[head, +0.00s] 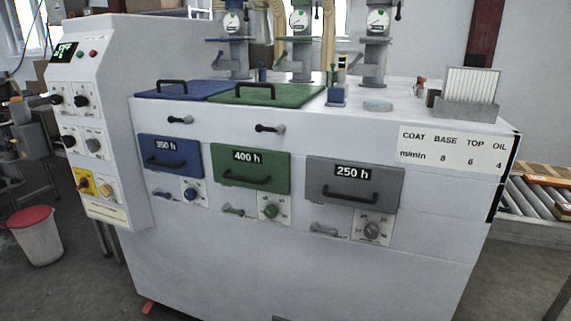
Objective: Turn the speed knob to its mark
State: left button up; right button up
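A sloped control panel (110,125) stands at the left end of the white lacquer machine (250,270). Labels and marks are too small to read, so I cannot tell which is the speed knob. A dark display (65,51) has green text that seems to read OFF. A white plate (452,150) reads COAT BASE TOP OIL, m/min 8 6 4. Neither gripper is in view.
Blue, green and grey drawers (350,185) are labelled 350 h, 400 h and 250 h. A small dial knob (372,230) sits under the grey drawer, with similar ones under the others. A bin with a red lid (31,216) and a roller conveyor (540,205) stand at the sides.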

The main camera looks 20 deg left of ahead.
aim_at(80, 101)
jog(key=u, duration=1.8)
jog(key=i+j+z, duration=0.1)
jog(key=i+j, duration=0.35)
jog(key=j, duration=0.25)
jog(key=i+j+z, duration=0.15)
jog(key=j, duration=0.25)
jog(key=i+j, duration=0.3)
jog(key=i+j+z, duration=0.15)
jog(key=j, duration=0.3)
jog(key=i+j, duration=0.25)
jog(key=j, duration=0.15)
jog(key=z, duration=0.05)
